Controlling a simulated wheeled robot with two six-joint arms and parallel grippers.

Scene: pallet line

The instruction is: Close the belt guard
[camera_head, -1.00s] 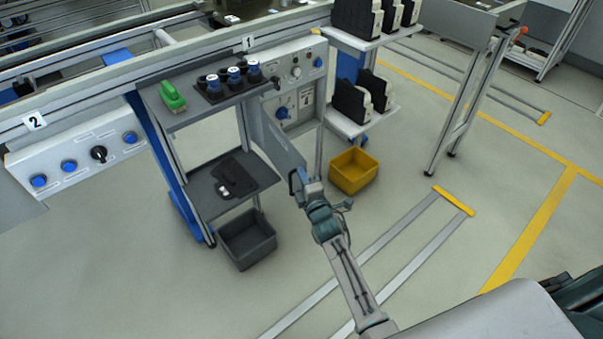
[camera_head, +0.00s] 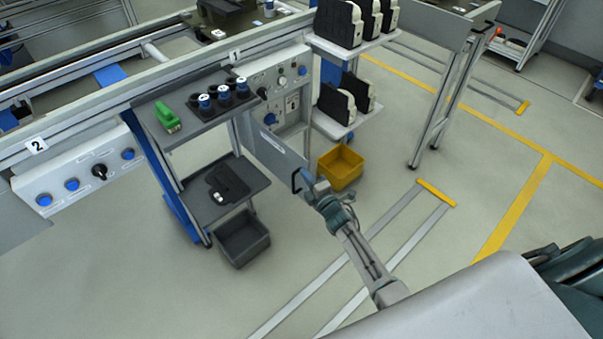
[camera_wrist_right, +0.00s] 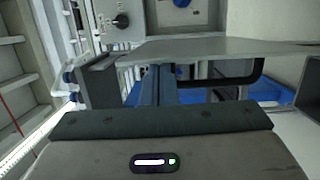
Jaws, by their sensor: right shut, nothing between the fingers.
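The belt guard is a grey hinged panel (camera_head: 276,160) with a pale label strip. It stands open, angled out from the control box (camera_head: 283,85) beside the small shelf stand. A black handle (camera_head: 296,181) sits at its free outer end. In the right wrist view the panel (camera_wrist_right: 225,47) runs edge-on across the picture, with the black handle (camera_wrist_right: 252,77) below it at the right. My right gripper (camera_head: 309,184) is shut and empty, close by the handle; whether it touches cannot be told. In the wrist view its fingers (camera_wrist_right: 157,84) are under the panel. My left gripper is not in view.
The shelf stand (camera_head: 205,185) holds a green item (camera_head: 168,118) and dark cups. A dark grey bin (camera_head: 243,240) and a yellow bin (camera_head: 341,168) stand on the floor. A rack with black parts (camera_head: 338,128) is behind. The floor right of my arm is mostly clear.

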